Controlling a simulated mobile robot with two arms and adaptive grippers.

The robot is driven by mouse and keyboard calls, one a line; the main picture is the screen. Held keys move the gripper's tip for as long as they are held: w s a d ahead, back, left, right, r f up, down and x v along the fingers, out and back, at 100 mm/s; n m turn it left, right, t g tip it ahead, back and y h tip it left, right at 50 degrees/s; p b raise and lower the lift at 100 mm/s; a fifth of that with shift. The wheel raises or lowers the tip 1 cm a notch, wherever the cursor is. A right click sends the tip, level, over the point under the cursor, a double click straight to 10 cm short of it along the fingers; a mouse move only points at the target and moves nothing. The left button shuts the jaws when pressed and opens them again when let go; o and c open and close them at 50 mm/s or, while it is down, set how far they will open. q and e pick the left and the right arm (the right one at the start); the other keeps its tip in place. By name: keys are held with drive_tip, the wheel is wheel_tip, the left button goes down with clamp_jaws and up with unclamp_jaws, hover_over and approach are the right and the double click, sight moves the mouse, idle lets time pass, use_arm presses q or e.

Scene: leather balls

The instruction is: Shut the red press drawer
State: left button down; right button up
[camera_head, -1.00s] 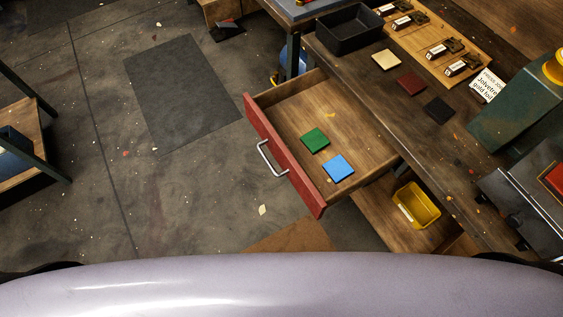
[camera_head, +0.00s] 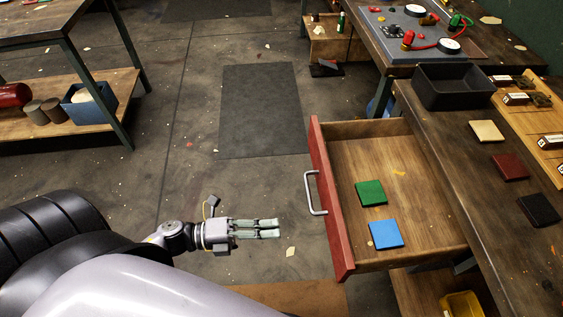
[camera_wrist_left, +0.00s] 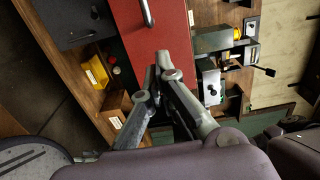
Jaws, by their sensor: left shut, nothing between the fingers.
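The red press drawer (camera_head: 331,200) stands open, pulled out to the left from under the workbench in the head view. Its front is red with a metal handle (camera_head: 313,194). A green square (camera_head: 370,193) and a blue square (camera_head: 385,234) lie inside it. My left gripper (camera_head: 278,228) is shut and empty, left of the drawer front and apart from it, its fingers pointing towards the front below the handle. In the left wrist view the red front (camera_wrist_left: 155,35) and part of its handle (camera_wrist_left: 147,12) show beyond my fingers (camera_wrist_left: 163,62). My right gripper is not in view.
The workbench (camera_head: 470,165) holds a black tray (camera_head: 455,88) and cream, dark red and black squares. A yellow bin (camera_head: 462,305) sits below the bench. A shelf table (camera_head: 105,105) stands at the far left.

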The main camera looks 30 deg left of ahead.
use_arm(q)
drive_tip(key=p, duration=0.2)
approach(372, 223)
drive_tip(key=s+a+r, duration=0.2)
drive_tip(key=a, duration=0.1)
drive_tip(key=s+a+r, duration=0.1)
drive_tip(key=shift+a, duration=0.15)
drive_tip(key=shift+w+d+f, duration=0.1)
drive_tip(key=shift+w+d, duration=0.3)
drive_tip(key=shift+d, duration=0.2)
drive_tip(key=shift+d, duration=0.1)
drive_tip(key=shift+w+d, duration=0.2)
drive_tip(key=shift+d, duration=0.05)
drive_tip(key=b+x, duration=0.1)
drive_tip(key=x, duration=1.2)
drive_tip(key=shift+w, duration=0.1)
drive_tip(key=b+x, duration=0.4)
drive_tip(key=x, duration=1)
drive_tip(key=shift+w+d, duration=0.35)
drive_tip(key=shift+r, duration=0.3)
